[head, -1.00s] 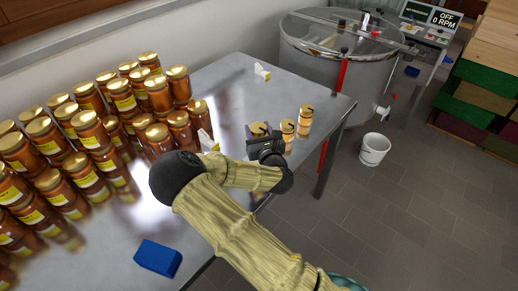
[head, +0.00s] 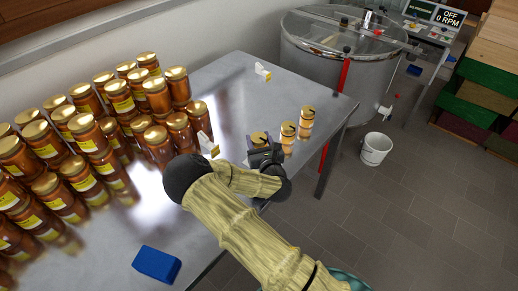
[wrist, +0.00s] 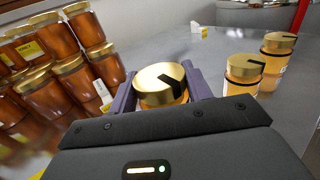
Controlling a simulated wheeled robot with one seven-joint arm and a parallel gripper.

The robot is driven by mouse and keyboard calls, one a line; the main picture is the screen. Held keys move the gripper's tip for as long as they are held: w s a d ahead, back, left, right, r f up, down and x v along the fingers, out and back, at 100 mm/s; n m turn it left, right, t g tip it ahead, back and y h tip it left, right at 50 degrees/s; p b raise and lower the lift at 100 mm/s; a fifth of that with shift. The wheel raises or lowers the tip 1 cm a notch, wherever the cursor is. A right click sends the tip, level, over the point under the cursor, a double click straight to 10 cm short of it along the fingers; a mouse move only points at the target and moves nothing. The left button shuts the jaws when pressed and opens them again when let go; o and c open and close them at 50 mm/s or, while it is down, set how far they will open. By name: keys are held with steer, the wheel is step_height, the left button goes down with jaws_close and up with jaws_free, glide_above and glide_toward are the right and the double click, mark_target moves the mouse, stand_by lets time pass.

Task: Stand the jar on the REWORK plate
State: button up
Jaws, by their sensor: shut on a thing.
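The jar (wrist: 162,84) with a gold lid and a black mark on it is between the purple fingers of my gripper (wrist: 165,88) in the wrist view. My gripper is shut on it, and the dark gripper body hides its lower part. The jar's lid also shows in the head view (head: 260,138), beyond my wrist, near the table's right side. I cannot tell whether its base touches the table. Two small white signs stand on the table, one left of my gripper (head: 208,145) and one at the back (head: 262,72). Their lettering is unreadable, and I cannot make out the REWORK plate.
Two similar amber jars stand close right of the held jar, the nearer (head: 288,135) and the farther (head: 307,117). Many dark honey jars (head: 85,135) crowd the left. A blue block (head: 157,264) lies in front. The back middle of the metal table (head: 225,85) is clear.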

steer(key=shift+f, duration=0.2)
steer(key=shift+f, duration=1.85)
steer(key=shift+f, duration=0.15)
steer(key=o, duration=1.1)
steer(key=shift+o, duration=0.2)
steer(key=shift+s+p, duration=0.1)
steer(key=shift+p, duration=0.2)
